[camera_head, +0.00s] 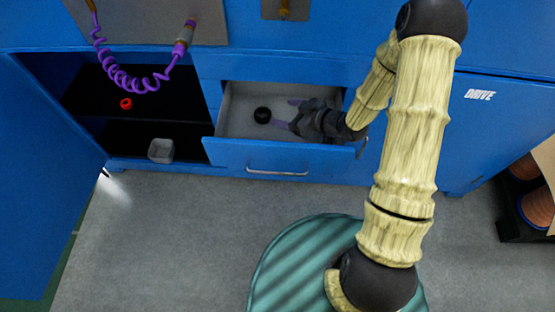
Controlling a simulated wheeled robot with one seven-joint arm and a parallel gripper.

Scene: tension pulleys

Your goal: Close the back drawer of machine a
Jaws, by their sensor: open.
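A blue machine cabinet has an open drawer (225,158) in its lower middle, with a grey inside and a silver handle (277,172) on its blue front. A small black ring-shaped part (262,115) lies in the drawer. My gripper (285,113) is over the drawer's right half, its two purple-grey fingers apart and pointing left toward the black part, with no contact visible. Nothing shows between the fingers. My arm reaches in from the right and hides the drawer's right end. I cannot tell from this view which drawer is called the back one.
Left of the drawer is an open dark compartment with a red ring (125,103) and a grey bin (161,150); its blue door (45,170) stands open. A purple coiled hose (130,82) hangs above. A door marked DRIVE (490,130) is at right. Grey floor before the drawer is clear.

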